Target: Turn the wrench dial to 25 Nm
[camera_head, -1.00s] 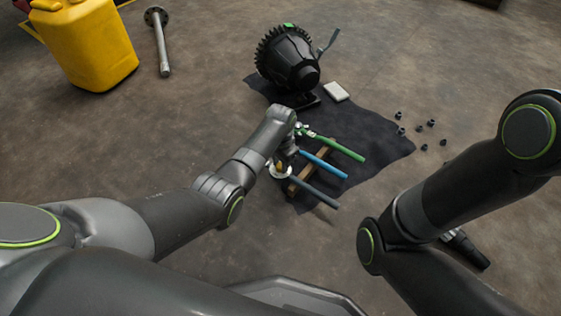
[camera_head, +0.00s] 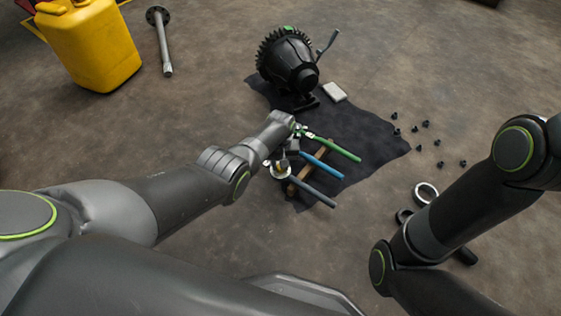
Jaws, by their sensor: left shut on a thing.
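Three wrenches with long handles lie side by side across a wooden rest on a dark cloth (camera_head: 367,134): a green one (camera_head: 342,150), a blue one (camera_head: 322,165) and a dark grey one (camera_head: 318,193). A small pale round part with a yellowish middle (camera_head: 281,170) sits at the left end of the grey one. My left gripper (camera_head: 287,156) is at the left ends of the wrenches, shut on a part there. Its fingers are small and partly hidden by my wrist. Dial markings are too small to read. My right arm shows at the right, but its gripper does not.
A black geared housing (camera_head: 287,62) stands at the back of the cloth, with a small pale block (camera_head: 334,92) beside it. Several dark nuts (camera_head: 427,124) lie to the right. A metal ring (camera_head: 426,193) lies near my right arm. A yellow canister (camera_head: 88,45) and a flanged shaft (camera_head: 162,42) are at left.

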